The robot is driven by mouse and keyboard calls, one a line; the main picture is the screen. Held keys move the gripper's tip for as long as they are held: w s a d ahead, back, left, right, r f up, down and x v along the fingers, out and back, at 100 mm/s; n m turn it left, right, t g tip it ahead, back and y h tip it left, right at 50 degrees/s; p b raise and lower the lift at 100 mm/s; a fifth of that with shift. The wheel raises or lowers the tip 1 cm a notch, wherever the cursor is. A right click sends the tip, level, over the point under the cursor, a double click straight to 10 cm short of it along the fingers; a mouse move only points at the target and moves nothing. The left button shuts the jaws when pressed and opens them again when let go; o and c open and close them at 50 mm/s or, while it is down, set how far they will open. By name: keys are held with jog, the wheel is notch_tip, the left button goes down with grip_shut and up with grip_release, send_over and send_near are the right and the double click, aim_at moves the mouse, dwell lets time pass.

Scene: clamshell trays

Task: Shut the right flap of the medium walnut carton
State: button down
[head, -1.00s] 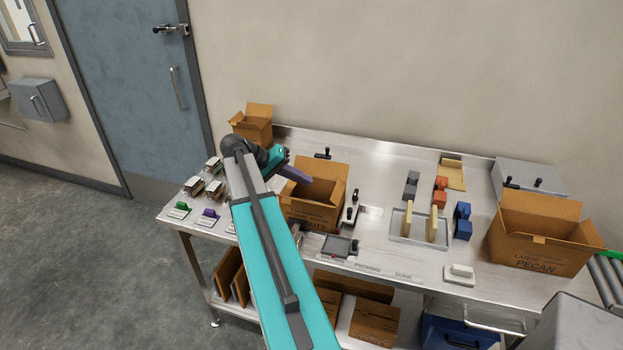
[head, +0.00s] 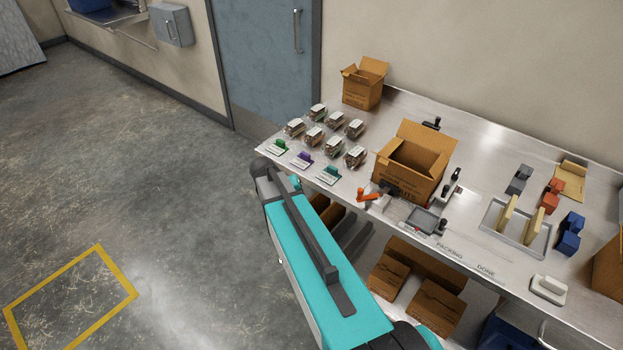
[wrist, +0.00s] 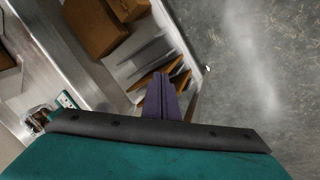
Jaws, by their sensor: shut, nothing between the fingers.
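The medium carton (head: 405,181) stands on the steel bench in the head view, its top open and dark inside. A flap (head: 429,138) stands up at its back. Its printing is only partly legible, and I cannot clearly tell how its right flap lies. My gripper is hidden from the head view by my arm. In the wrist view its purple fingers (wrist: 166,88) are shut and empty. They are off the front of the bench, with the lower shelf and floor behind them, apart from the carton.
A smaller open carton (head: 361,87) stands at the back left, and packed clamshells (head: 313,136) fill the left end. An orange-handled tool (head: 368,196) and a grey tray (head: 424,219) lie by the carton's front. The floor at left is clear.

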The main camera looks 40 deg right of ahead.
jog(key=s+a+f+n+g+y+b, duration=0.1)
jog(key=s+a+f+n, duration=0.1)
jog(key=s+a+f, duration=0.7)
jog(key=s+a+f+n+g+y+b, duration=0.1)
jog(key=s+a+f+g+y, duration=0.1)
jog(key=s+a+f, duration=0.6)
jog(key=s+a+f+n+g+y+b, duration=0.1)
jog(key=s+a+f, duration=0.2)
jog(key=s+f, duration=0.2)
jog(key=s+a+f+n+g+b, duration=0.1)
jog(key=s+a+f, duration=0.2)
jog(key=s+f, duration=0.3)
jog(key=s, duration=0.5)
jog(key=shift+s+f+g+y, duration=0.2)
jog(key=shift+s+g+y, duration=0.1)
jog(key=shift+s+y, duration=0.1)
